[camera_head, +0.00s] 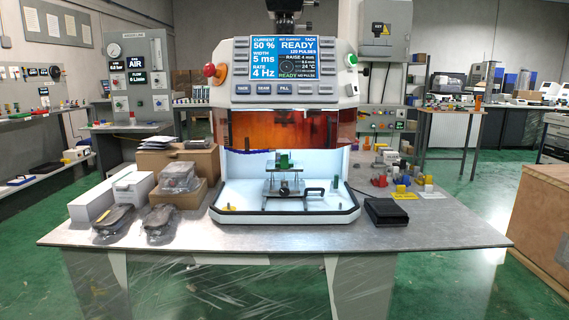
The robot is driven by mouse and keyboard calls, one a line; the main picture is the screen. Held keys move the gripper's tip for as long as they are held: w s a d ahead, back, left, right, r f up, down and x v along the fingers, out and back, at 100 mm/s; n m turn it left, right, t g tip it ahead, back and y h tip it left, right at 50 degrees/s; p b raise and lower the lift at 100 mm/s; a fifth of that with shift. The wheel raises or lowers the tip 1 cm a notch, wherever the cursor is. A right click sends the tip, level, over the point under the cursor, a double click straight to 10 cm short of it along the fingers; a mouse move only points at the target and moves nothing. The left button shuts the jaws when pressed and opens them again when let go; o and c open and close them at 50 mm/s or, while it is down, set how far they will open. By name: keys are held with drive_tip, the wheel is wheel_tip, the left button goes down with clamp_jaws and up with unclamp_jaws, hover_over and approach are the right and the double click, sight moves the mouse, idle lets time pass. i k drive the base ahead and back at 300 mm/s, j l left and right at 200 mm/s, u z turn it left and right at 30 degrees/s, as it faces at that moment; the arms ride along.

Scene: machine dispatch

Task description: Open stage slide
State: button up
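A white benchtop machine (228,200) stands in the middle of the table. Its lit chamber is open at the front below an orange window (275,130). Inside, a stage slide (285,188) with a metal platform on posts sits on the chamber floor. A green part (283,160) is on top of the platform. A black bar handle (315,190) is at the stage's right side. How far the slide is drawn out is hard to tell. I cannot make out my gripper in this view.
The screen (285,58) reads READY; a red knob (209,70) is left of it. Boxes (177,160) and bagged items (160,222) crowd the table's left. The front table strip (290,245) is clear.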

sight(271, 187)
drive_tip(key=i+j, duration=0.8)
drive_tip(key=i+z, duration=0.05)
